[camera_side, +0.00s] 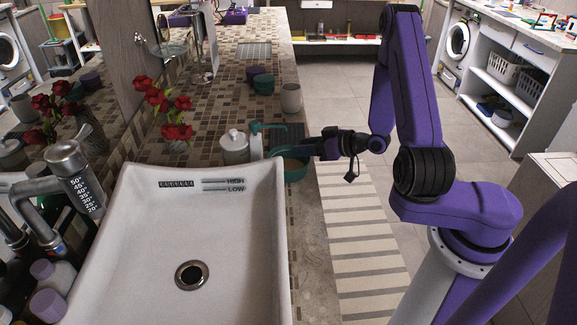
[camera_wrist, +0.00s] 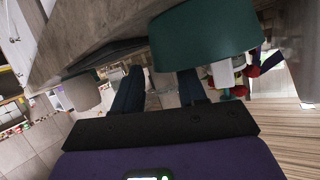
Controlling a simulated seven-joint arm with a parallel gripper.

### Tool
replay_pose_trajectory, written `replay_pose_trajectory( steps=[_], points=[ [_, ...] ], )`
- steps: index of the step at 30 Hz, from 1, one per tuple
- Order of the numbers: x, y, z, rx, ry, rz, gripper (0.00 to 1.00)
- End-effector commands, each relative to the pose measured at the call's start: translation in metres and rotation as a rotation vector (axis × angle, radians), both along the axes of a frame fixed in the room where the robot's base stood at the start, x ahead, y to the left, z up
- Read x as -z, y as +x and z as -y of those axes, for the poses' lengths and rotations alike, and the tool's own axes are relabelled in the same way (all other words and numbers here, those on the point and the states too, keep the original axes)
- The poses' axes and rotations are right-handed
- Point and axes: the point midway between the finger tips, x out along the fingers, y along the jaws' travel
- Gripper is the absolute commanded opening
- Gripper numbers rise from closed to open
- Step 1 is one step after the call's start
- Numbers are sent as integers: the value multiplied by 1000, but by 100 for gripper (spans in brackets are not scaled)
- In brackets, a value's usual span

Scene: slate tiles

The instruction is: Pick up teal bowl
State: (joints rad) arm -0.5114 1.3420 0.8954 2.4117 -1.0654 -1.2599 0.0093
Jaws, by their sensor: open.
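The teal bowl (camera_side: 293,172) sits at the right edge of the counter, beside the sink's far right corner. In the wrist view the bowl (camera_wrist: 205,38) is large and close, at the upper middle. My gripper (camera_side: 298,149) reaches in from the right at the bowl's rim. In the wrist view my gripper (camera_wrist: 160,80) shows two dark fingers apart, with nothing held between them. The right finger's tip meets the bowl's edge in the picture; I cannot tell if they touch.
A grey cup (camera_side: 291,98) and a stacked teal container (camera_side: 263,85) stand farther back. Red flowers (camera_side: 172,116) are at left. The white sink (camera_side: 190,220) fills the front; open floor lies right.

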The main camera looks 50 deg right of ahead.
Motion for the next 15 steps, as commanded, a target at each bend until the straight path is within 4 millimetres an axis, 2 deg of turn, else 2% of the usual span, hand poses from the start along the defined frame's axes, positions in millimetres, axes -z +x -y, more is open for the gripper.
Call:
replay_pose_trajectory(
  steps=[1,6,14,15],
  points=[
    [4,6,-6,-5,0,0,41],
    [10,21,-8,-1,-1,-1,41],
    [11,23,-8,1,-1,-1,41],
    [11,23,-8,1,-1,-1,35]
  ],
)
